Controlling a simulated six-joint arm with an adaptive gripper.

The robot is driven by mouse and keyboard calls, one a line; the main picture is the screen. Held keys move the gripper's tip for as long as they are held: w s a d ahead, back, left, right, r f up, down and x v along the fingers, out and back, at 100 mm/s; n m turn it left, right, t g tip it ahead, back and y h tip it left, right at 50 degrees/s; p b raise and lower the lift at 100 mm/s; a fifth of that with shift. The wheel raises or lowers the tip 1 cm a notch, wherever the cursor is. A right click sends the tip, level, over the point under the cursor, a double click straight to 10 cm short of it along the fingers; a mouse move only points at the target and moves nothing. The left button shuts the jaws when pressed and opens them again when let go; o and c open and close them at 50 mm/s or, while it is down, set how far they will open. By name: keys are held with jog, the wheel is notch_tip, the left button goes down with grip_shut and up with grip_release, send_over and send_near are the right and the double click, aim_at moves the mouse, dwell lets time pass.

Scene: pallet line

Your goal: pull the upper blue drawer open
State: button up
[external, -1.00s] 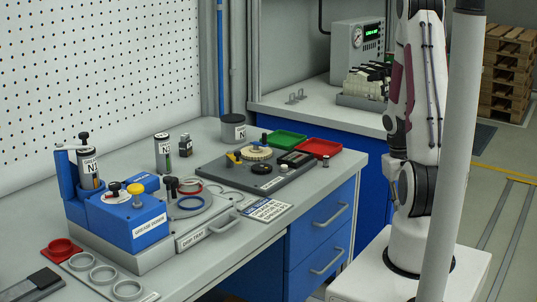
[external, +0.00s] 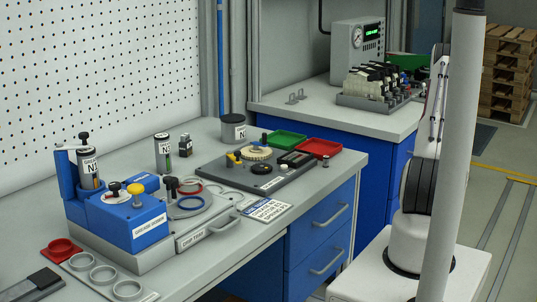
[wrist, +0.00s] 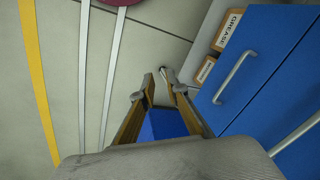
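The upper blue drawer (external: 316,210) sits under the right end of the bench in the external view, with a grey bar handle (external: 331,216). It is shut, flush with the lower blue drawer (external: 311,268). In the wrist view, two blue fronts show at the right, one handle (wrist: 235,77) whole and another (wrist: 296,134) cut by the edge; I cannot tell for sure which is upper. My gripper (wrist: 160,75) appears open, its fingers left of the handles and apart from them. A blue patch (wrist: 162,124) shows between the fingers; what it is is unclear. The external view hides my gripper.
Boxes labelled GREASE (wrist: 228,29) stand beside the blue fronts. Clear floor (wrist: 65,80) with a yellow line lies to the left in the wrist view. A grey pole (external: 455,150) blocks part of the external view. The bench top (external: 345,158) overhangs the drawers.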

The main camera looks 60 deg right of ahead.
jog(key=w+a+f+m+t, duration=0.2)
jog(key=w+a+f+t, duration=0.1)
jog(key=w+t, duration=0.1)
jog(key=m+t, duration=0.4)
jog(key=t, duration=0.5)
send_near(334, 217)
jog(key=w, duration=0.2)
jog(key=shift+w+d+f, duration=0.25)
jog(key=shift+d+f, duration=0.05)
jog(key=shift+d, duration=0.05)
jog(key=shift+w, duration=0.15)
jog(key=shift+w+f, duration=0.25)
jog(key=shift+w, duration=0.95)
jog(key=shift+w+f, duration=0.3)
jog(key=shift+w, duration=0.95)
jog(key=shift+w+f, duration=0.25)
jog(key=shift+w, duration=0.95)
